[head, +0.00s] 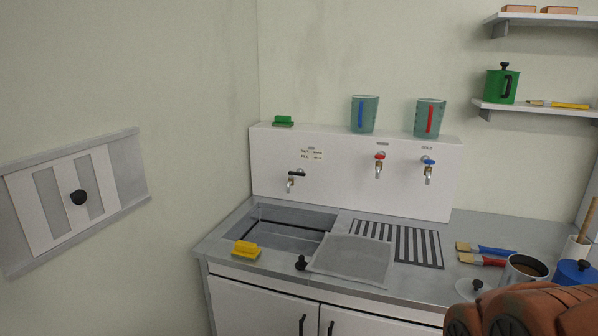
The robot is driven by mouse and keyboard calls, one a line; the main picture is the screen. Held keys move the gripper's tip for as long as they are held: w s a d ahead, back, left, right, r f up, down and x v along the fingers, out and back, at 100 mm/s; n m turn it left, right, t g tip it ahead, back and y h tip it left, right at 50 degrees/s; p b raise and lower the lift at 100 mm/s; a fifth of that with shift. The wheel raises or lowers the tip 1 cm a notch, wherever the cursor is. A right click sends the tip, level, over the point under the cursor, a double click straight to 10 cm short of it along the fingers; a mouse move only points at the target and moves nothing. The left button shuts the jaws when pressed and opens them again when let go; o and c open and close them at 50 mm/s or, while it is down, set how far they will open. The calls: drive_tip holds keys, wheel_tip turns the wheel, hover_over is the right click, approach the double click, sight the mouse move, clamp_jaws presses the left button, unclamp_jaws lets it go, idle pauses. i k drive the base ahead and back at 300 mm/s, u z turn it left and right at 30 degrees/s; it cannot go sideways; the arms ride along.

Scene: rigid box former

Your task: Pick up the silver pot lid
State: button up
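A pale silver round lid (466,290) with a small black knob lies on the counter at the lower right in the head view. It is next to a silver pot (511,277) with brown contents, and my orange arm hides part of the lid's front and right. A blue-lidded pot (575,271) stands further right. My arm fills the lower right corner, but my gripper's fingers cannot be made out.
The counter (490,231) holds two brushes (486,249), a striped drain area, a grey panel (350,260) and a yellow block (246,250) beside the sink (285,232). Two jugs (365,114) stand on the tap ledge. Shelves (540,110) hang at upper right.

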sight(469, 289)
drive_tip(key=k, duration=0.45)
drive_tip(key=z, duration=0.3)
drive_tip(key=i, duration=0.4)
drive_tip(key=z, duration=0.85)
